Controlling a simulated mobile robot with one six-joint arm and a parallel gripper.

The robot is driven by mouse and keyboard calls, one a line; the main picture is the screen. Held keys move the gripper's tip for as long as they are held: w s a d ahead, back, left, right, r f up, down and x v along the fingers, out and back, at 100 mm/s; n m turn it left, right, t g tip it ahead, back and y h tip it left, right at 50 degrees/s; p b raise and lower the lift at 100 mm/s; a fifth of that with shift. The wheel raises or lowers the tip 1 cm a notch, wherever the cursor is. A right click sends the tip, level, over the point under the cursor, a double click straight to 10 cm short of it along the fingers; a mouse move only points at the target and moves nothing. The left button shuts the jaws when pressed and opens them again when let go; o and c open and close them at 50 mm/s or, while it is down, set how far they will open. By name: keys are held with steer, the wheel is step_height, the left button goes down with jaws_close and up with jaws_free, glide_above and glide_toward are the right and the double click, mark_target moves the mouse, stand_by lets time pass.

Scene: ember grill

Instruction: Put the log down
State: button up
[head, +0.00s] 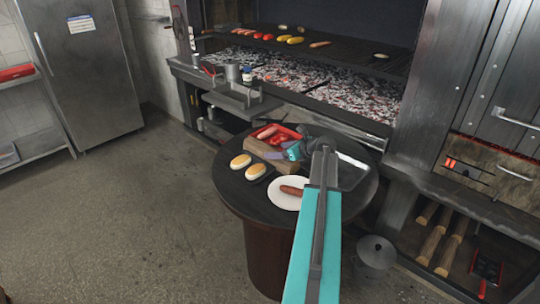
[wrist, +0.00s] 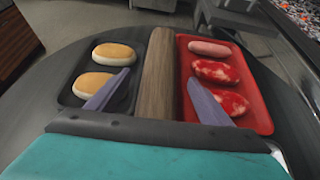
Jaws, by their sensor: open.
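A brown wooden log (head: 258,148) lies on the round dark table (head: 232,187), between a dark tray of buns and a red tray of meat. In the wrist view the log (wrist: 157,75) runs lengthwise away from me, its near end hidden behind my gripper's body. My gripper (wrist: 160,84) is open, with one purple finger on each side of the log and visible gaps to it. In the head view my gripper (head: 276,153) is over the table at the log. I cannot tell whether the log rests partly on the tray edges.
The red tray (wrist: 264,122) holds a sausage and raw patties; the dark tray (wrist: 66,96) holds buns. A white plate (head: 280,201) with a sausage is at the table's front. The ember grill (head: 330,90) is behind. More logs (head: 435,240) lie on a lower-right shelf. Floor at left is clear.

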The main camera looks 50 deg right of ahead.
mark_target(273, 149)
steer(key=shift+p+x, duration=0.35)
steer(key=shift+x, duration=1.6)
steer(key=shift+d, duration=0.1)
jaws_close()
steer(key=shift+r, duration=0.2)
steer(key=shift+r+b, duration=0.6)
steer(key=shift+r, duration=4.25)
